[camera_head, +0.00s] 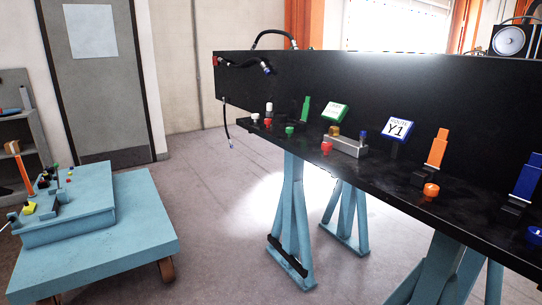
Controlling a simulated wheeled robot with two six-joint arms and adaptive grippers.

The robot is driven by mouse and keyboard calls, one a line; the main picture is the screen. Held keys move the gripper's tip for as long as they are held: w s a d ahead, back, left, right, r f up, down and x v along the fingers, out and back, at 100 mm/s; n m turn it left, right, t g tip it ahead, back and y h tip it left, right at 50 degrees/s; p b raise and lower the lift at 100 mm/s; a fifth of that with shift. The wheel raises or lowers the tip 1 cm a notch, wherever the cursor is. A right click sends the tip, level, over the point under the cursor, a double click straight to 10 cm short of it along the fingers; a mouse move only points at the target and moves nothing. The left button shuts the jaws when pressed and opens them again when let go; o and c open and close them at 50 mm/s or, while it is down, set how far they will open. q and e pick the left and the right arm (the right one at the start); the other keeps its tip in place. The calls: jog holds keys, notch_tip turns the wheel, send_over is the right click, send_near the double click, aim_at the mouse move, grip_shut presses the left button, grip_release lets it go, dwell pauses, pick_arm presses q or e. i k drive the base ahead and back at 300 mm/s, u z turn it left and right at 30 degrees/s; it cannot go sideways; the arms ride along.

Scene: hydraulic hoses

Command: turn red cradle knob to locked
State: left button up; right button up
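Two red knobs show on the long black bench (400,178). One red knob (267,122) is near the bench's far left end, between a white knob (255,116) and a green knob (290,130). The other red knob (327,148) sits at the front edge, by a grey block (346,146) with a yellow and a blue fitting. Both are small, and I cannot tell which belongs to the red cradle or whether either is locked. Neither of my grippers is in view.
Dark hoses (245,65) hang at the bench's far left end. Green, orange (437,148) and blue (527,178) uprights and a Y1 sign (399,129) stand along it. A blue cart (130,245) with small parts is at left. Floor between is clear.

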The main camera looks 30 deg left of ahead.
aim_at(327, 147)
jog(key=z, duration=1.55)
jog(key=k, duration=0.1)
jog(key=u, duration=2.75)
jog(key=i, duration=0.85)
jog(key=z, duration=0.45)
